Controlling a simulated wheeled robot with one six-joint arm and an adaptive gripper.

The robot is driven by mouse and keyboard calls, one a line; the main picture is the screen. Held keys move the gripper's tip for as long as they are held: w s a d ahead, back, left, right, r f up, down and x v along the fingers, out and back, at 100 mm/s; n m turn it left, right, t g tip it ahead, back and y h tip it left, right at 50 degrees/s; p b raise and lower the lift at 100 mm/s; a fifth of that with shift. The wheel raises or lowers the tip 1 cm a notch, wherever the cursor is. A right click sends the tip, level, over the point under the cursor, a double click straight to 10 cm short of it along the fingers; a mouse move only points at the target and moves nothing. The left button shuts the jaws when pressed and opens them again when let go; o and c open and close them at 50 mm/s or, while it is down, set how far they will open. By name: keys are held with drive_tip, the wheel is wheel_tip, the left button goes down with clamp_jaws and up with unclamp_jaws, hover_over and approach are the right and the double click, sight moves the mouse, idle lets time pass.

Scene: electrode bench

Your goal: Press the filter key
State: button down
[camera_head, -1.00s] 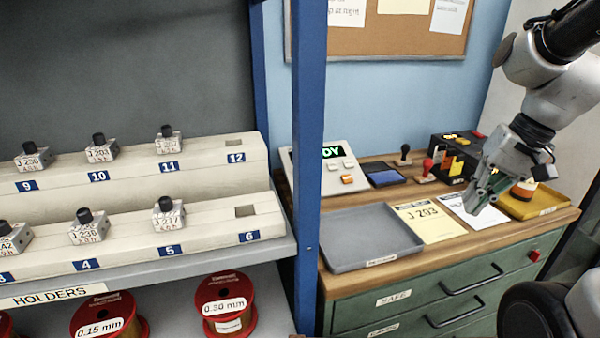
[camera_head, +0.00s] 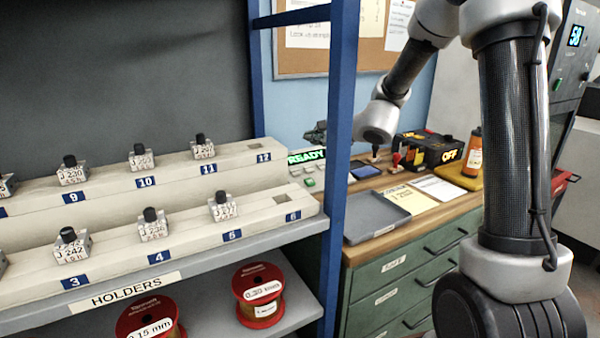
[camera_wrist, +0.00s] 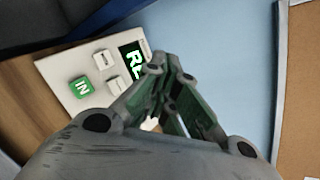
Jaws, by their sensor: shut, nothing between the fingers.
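The white key panel (camera_head: 297,170) stands on the wooden bench, partly hidden behind the blue post in the head view. Its display (camera_head: 306,156) reads READY in green. In the wrist view the panel (camera_wrist: 70,72) shows a green key (camera_wrist: 82,87) marked IN and two white keys (camera_wrist: 108,72). A pale key partly shows behind my fingers. I cannot read which key is the filter key. My gripper (camera_head: 316,133) is shut and empty, above the panel beside the display. In the wrist view my gripper (camera_wrist: 170,68) covers part of the panel; contact with a key cannot be told.
The blue rack post (camera_head: 341,150) stands between the holder shelf (camera_head: 200,285) and the bench. A grey tray (camera_head: 372,216), cards, stamps, a black OFF box (camera_head: 428,150) and an orange bottle (camera_head: 473,152) are on the bench. A corkboard (camera_wrist: 300,90) hangs on the wall.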

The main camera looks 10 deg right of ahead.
sight(308, 171)
drive_tip(key=shift+w+d, duration=0.1)
drive_tip(key=shift+d, duration=0.05)
drive_tip(key=shift+w+a+f, duration=0.15)
drive_tip(key=shift+w+f, duration=0.4)
drive_tip(key=shift+f, duration=0.8)
drive_tip(key=shift+w+a+f, duration=0.2)
drive_tip(key=shift+w+f, duration=0.3)
drive_tip(key=shift+f, duration=0.9)
drive_tip(key=shift+w+a+f, duration=0.15)
drive_tip(key=shift+w+f, duration=0.4)
drive_tip(key=shift+f, duration=0.8)
drive_tip(key=shift+w+f, duration=0.15)
drive_tip(key=shift+f, duration=0.2)
drive_tip(key=shift+w+a+f, duration=0.1)
drive_tip(key=shift+f, duration=0.3)
drive_tip(key=shift+r, duration=0.1)
drive_tip(key=shift+s+r, duration=0.3)
drive_tip(key=shift+r, duration=0.4)
